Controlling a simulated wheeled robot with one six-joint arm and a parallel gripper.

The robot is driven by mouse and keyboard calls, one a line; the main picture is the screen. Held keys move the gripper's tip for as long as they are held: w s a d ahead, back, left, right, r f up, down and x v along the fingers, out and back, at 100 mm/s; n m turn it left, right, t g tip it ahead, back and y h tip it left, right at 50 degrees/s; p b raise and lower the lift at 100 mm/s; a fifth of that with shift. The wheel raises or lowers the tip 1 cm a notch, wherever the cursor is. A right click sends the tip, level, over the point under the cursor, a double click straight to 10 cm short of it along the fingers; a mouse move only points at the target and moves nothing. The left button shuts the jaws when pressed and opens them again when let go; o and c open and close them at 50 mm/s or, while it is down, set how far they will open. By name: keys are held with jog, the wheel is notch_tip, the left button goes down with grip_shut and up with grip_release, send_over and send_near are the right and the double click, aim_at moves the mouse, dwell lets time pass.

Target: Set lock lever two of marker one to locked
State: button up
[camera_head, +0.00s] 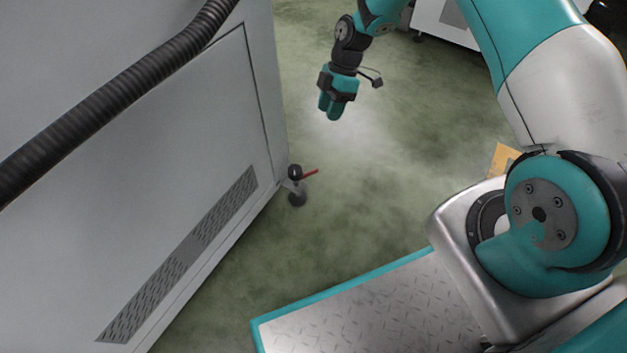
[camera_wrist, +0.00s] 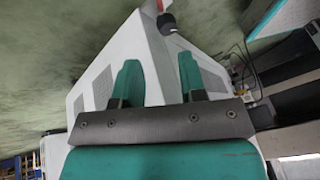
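A red lever (camera_head: 310,173) sticks out to the right from a small black-and-grey fitting (camera_head: 296,190) at the lower corner of a grey cabinet. A bit of red (camera_wrist: 160,4) and a dark round knob (camera_wrist: 166,22) show at the top edge of the wrist view. I cannot read any label, so I cannot tell which lever this is or whether it is locked. My gripper (camera_head: 331,112) hangs above the floor, up and right of the lever and apart from it. In the wrist view my gripper (camera_wrist: 157,66) has its two teal fingers spread, with nothing held between them.
The large grey cabinet (camera_head: 90,180) fills the left side, with a vent strip (camera_head: 185,252) low on its face. A dark ribbed hose (camera_head: 110,98) crosses in front of it. Green floor (camera_head: 390,150) is clear between the cabinet and my base. A white unit (camera_head: 445,22) stands at the back.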

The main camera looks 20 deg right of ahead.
jog(key=b+x, duration=0.3)
jog(key=x, duration=0.3)
jog(key=b+x, duration=0.3)
jog(key=x, duration=0.3)
jog(key=b+x, duration=0.3)
jog(key=x, duration=0.4)
jog(key=shift+w+d+f, duration=0.2)
jog(key=shift+d, duration=0.2)
grip_shut()
